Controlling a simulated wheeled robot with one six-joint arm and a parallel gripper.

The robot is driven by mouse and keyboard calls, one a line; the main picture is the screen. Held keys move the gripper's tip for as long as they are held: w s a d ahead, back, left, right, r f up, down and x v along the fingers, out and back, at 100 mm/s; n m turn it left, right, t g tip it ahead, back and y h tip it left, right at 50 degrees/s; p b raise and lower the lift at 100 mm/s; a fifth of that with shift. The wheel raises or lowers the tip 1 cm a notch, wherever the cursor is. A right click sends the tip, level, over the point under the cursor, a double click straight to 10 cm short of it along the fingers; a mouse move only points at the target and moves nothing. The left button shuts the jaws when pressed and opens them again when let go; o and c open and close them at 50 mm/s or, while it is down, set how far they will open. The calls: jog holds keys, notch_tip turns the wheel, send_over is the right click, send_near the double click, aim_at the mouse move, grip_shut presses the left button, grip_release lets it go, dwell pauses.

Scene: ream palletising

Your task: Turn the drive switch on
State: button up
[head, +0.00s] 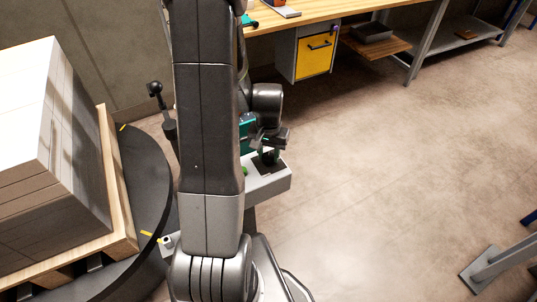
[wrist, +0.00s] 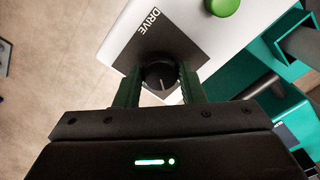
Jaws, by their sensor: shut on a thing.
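The drive switch (wrist: 158,74) is a round black knob with a pale pointer line, on a dark plate (wrist: 187,38) lettered DRIVE. My gripper (wrist: 160,86) has its two green fingers on either side of the knob, shut on it. In the head view my gripper (head: 267,155) is low over the grey control box (head: 278,183), right of my arm's large link. The knob itself is hidden there. A green button (wrist: 223,6) sits on the box beside the plate; it also shows in the head view (head: 244,171).
A tall stack of reams (head: 60,150) stands on a wooden pallet (head: 118,190) on a dark round turntable (head: 150,175) at left. A workbench (head: 330,12) with a yellow-fronted cabinet (head: 314,56) stands at the back. The floor at right is mostly clear.

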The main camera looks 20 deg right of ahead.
aim_at(268, 156)
jog(key=m+b, duration=0.1)
jog(key=m, duration=0.4)
jog(key=shift+m, duration=0.3)
jog(key=m, duration=0.5)
jog(key=shift+b, duration=0.35)
jog(key=shift+m, duration=0.3)
jog(key=o, duration=1)
notch_tip(268, 156, up, 14)
jog(key=p, duration=0.1)
jog(key=shift+p, duration=0.3)
jog(key=shift+f, duration=0.15)
notch_tip(268, 156, down, 14)
jog(key=shift+r+b, duration=0.15)
jog(key=shift+b, duration=0.7)
jog(key=shift+r, duration=0.1)
